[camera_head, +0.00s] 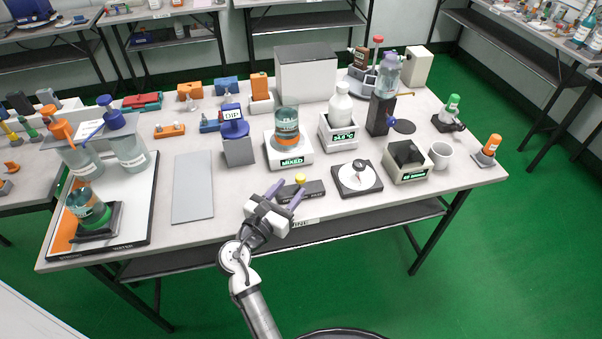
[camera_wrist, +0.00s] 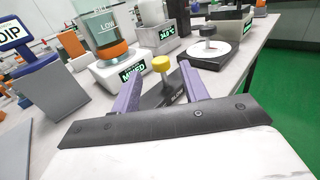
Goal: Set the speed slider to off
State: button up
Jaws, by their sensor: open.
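The slider is a low dark bar (camera_head: 312,188) at the front middle of the table, with a yellow knob (camera_head: 300,178) standing on it. In the wrist view the yellow knob (camera_wrist: 162,64) shows between and just beyond the fingertips, above the dark bar (camera_wrist: 160,94). Small lettering on the bar is too small to read surely. My gripper (camera_head: 288,190), with purple fingers, is open and empty at the near side of the bar. In the wrist view my gripper (camera_wrist: 160,76) has one finger on each side of the knob's line, apart from the knob.
A white mixer base with a "MIXED" display (camera_head: 291,161) stands behind the bar. A dial plate (camera_head: 345,187) lies to its right. A grey block with a blue "DIP" top (camera_head: 239,150) is behind left. A flat grey plate (camera_head: 193,190) lies left, with bare table between.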

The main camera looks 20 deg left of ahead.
aim_at(298, 180)
jog(key=w, duration=0.3)
jog(key=w+d+p, duration=0.1)
jog(key=w, duration=0.2)
jog(key=shift+d, duration=0.1)
jog(key=shift+c, duration=0.2)
grip_shut()
